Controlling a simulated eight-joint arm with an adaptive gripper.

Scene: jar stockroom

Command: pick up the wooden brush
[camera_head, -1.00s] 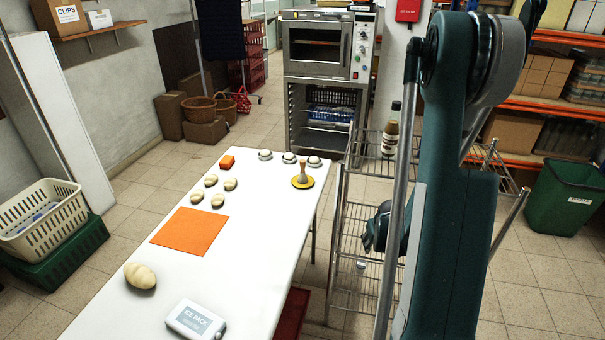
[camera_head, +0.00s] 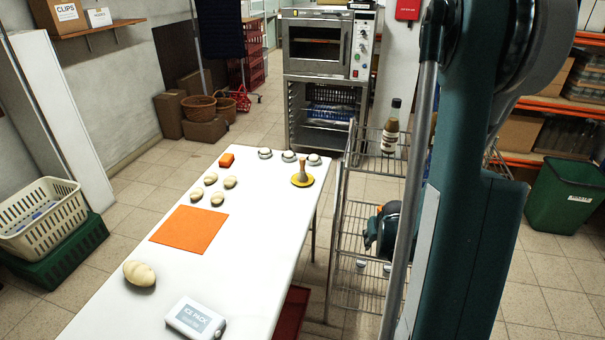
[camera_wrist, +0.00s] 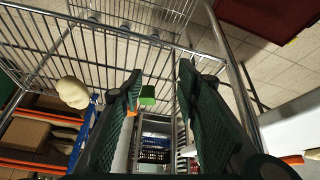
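A pale wooden upright piece (camera_head: 303,173), which may be the wooden brush, stands on a round yellow disc (camera_head: 298,184) near the far right corner of the white table; it is too small to be sure. My gripper (camera_wrist: 160,72) is open in the wrist view, with its two dark green fingers apart and wire shelving beyond them. A small green block (camera_wrist: 148,94) shows between the fingers, seemingly farther off. In the head view, a dark teal part of my arm shows among the rack wires, right of the table and well away from the upright piece; my fingertips are unclear there.
A wire rack (camera_head: 352,215) stands right of the table, with a dark-capped bottle (camera_head: 390,137) on top. An oven (camera_head: 318,45) stands behind.

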